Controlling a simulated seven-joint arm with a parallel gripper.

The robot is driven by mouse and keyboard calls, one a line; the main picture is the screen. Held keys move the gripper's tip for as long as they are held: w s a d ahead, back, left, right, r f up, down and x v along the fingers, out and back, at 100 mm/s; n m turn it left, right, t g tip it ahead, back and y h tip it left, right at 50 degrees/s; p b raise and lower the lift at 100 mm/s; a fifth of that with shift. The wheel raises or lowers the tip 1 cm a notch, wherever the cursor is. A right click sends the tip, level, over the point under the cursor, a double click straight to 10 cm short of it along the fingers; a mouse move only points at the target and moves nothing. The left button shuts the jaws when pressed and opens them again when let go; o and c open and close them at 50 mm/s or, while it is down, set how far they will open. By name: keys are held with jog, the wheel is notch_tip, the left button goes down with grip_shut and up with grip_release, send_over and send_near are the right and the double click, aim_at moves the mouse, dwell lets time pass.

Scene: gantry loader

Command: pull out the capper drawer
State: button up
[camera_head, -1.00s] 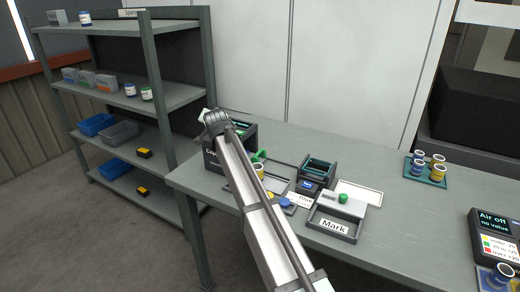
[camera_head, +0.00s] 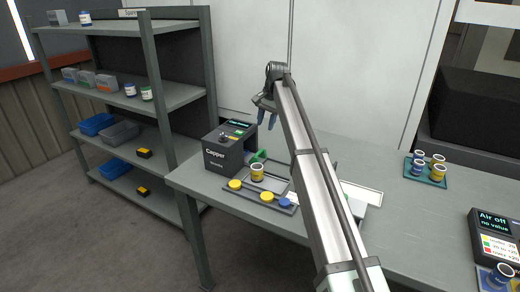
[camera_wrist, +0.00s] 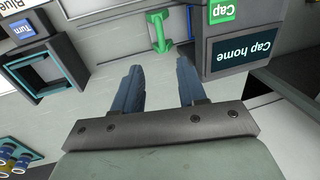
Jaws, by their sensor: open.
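The capper (camera_head: 222,158) is a dark box labelled "Capper" at the left end of the table. Its "Cap home" screen (camera_wrist: 243,48) shows upside down in the wrist view. A green handle (camera_wrist: 158,32) stands beside the capper; in the head view the green part (camera_head: 258,157) is at the capper's right side. I cannot tell how far the drawer is out. My gripper (camera_head: 267,121) is above the table, behind and above the handle in the picture. In the wrist view my gripper (camera_wrist: 157,64) is open and empty, its fingers apart from the handle.
A yellow jar (camera_head: 257,173) stands near the capper, with yellow caps (camera_head: 235,184) and a blue cap (camera_head: 284,202) in front. A dark square frame (camera_wrist: 45,72) lies left in the wrist view. The shelf rack (camera_head: 160,100) stands left; jars on a teal tray (camera_head: 421,178) sit right.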

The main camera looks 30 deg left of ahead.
aim_at(259, 152)
jog(key=a+f, duration=0.1)
jog(key=f, duration=0.7)
jog(key=a+f, duration=0.1)
jog(key=f, duration=0.4)
jog(key=shift+a, duration=0.35)
jog(key=shift+c, duration=0.2)
grip_shut()
